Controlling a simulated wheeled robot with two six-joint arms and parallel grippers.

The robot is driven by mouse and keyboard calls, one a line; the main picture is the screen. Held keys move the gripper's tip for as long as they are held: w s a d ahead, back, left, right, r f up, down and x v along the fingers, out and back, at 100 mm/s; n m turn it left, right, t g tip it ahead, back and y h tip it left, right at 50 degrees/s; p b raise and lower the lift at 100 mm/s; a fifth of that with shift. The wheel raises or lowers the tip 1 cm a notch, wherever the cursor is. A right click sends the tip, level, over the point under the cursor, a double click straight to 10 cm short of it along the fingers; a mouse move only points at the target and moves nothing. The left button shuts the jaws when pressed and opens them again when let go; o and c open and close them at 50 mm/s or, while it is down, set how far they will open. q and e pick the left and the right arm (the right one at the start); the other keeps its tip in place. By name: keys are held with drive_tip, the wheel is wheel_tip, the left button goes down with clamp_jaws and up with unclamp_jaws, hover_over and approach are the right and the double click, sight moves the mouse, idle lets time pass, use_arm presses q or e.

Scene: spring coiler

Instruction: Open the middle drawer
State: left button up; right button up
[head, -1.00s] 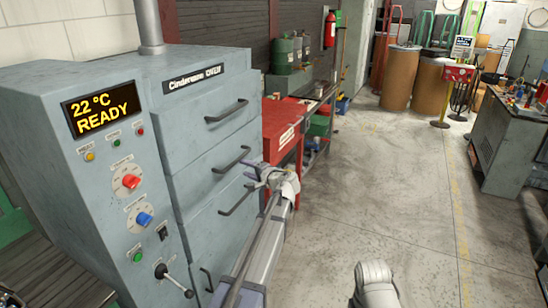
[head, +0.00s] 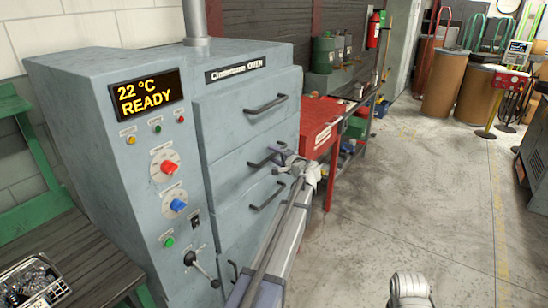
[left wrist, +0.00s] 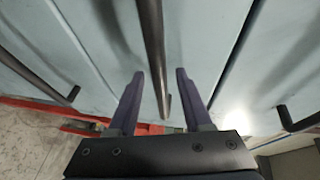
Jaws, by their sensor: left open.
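The grey oven cabinet has a column of drawers with dark bar handles. The middle drawer (head: 228,160) is shut, below the top drawer (head: 230,108). Its handle (head: 257,163) is partly hidden by my left gripper (head: 275,156) in the head view. In the left wrist view, my left gripper (left wrist: 160,80) is open, and the dark handle bar (left wrist: 152,45) runs between its two purple fingers. I see a gap on each side of the bar.
The handle of the drawer below (head: 268,195) is close under my left gripper. A red cabinet (head: 320,125) stands just beyond the oven. A green bench (head: 75,250) is at the left. The floor (head: 400,200) to the right is clear.

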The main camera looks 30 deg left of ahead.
use_arm(q)
drive_tip(key=shift+c, duration=0.2)
clamp_jaws()
idle(1.3)
